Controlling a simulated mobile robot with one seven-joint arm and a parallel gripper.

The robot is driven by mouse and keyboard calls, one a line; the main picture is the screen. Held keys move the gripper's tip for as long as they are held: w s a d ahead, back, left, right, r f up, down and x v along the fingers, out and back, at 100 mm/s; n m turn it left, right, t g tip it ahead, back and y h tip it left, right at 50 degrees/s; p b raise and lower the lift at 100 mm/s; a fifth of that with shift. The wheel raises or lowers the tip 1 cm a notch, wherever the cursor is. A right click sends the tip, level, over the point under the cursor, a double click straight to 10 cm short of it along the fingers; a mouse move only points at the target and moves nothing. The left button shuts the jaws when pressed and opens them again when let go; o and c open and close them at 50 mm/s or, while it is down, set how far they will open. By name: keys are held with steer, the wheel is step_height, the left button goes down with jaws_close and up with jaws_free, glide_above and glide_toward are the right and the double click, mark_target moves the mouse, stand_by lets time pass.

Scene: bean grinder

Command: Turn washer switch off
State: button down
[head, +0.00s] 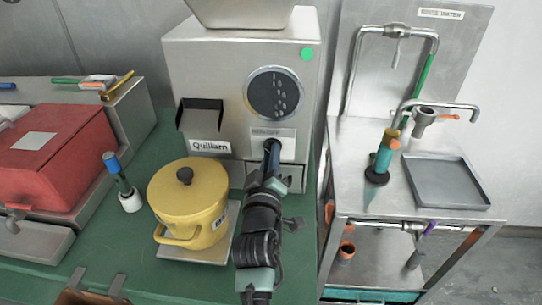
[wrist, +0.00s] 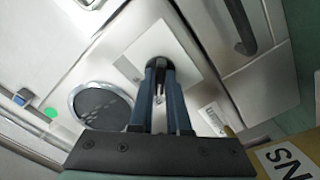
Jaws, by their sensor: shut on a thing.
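A steel machine (head: 210,70) stands at the middle back with a round black dial face (head: 274,93). Below the dial is a pale switch plate (head: 287,150), and its small label is too blurred to read. My gripper (head: 271,144) reaches up to this plate. In the wrist view the two blue fingers of my gripper (wrist: 160,68) are close together against the plate (wrist: 140,62), shut on the small switch there. The switch itself is mostly hidden between and behind the fingertips, so its position cannot be told. The dial face (wrist: 100,107) shows left of the fingers.
A yellow lidded pot (head: 190,200) stands on a scale just left of my arm. A blue-handled tool (head: 122,180) and a red box (head: 55,145) are farther left. A steel rinse stand (head: 360,150) with pipes and a grey tray (head: 445,182) is at right.

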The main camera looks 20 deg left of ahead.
steer(key=shift+m+b, duration=1.9)
steer(key=shift+m, duration=2.6)
steer(key=c, duration=0.9)
jaws_free()
steer(key=v, duration=1.3)
steer(key=shift+p, duration=0.3)
